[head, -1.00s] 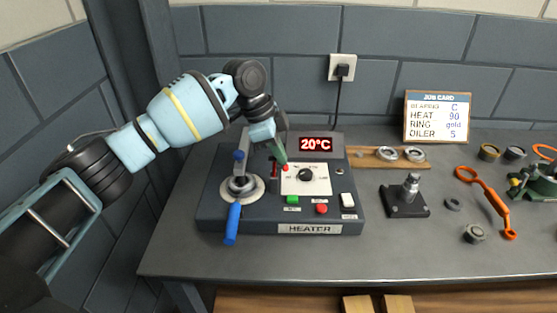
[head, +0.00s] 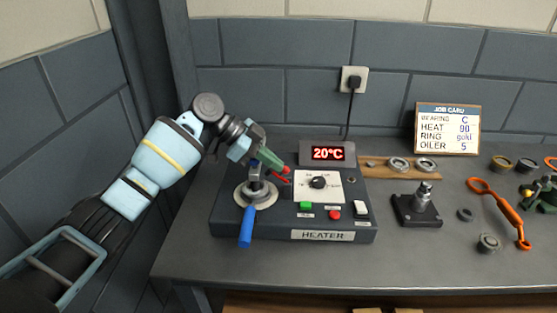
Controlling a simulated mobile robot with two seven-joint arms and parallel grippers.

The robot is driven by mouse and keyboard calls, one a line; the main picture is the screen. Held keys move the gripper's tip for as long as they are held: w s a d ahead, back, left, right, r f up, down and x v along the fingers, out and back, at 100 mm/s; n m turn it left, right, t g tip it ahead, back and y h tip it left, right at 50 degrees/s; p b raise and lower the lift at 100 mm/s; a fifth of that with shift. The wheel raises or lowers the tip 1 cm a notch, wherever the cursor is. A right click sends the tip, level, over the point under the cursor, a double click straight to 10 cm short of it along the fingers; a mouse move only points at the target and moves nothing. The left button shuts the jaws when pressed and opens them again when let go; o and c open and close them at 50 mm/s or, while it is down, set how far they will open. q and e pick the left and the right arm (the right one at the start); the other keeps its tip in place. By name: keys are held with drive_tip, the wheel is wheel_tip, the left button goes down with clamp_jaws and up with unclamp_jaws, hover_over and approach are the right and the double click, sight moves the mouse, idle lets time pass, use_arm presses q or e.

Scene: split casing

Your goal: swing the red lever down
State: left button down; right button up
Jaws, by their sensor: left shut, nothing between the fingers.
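The heater (head: 228,235) is a dark box on the bench with a display (head: 328,153) reading 20°C. The red lever (head: 286,170) stands at the left of its white dial plate (head: 334,190). My left gripper (head: 280,165) has green fingers, is shut and empty, and points down to the right. Its fingertips are at the red lever's knob; I cannot tell if they touch. The fingers hide part of the lever and the panel behind.
A blue-handled lever (head: 246,226) on a round metal base stands at the heater's left, under my left gripper. A black stand (head: 416,212), rings and an orange tool (head: 505,214) lie to the right. The bench front (head: 330,268) is clear.

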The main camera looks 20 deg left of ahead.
use_arm(q)
drive_tip(key=shift+s+a+f, duration=0.1)
drive_tip(key=shift+a+f, duration=0.1)
drive_tip(key=shift+a, duration=0.05)
use_arm(e)
drive_tip(key=shift+s+f, duration=0.2)
idle(0.3)
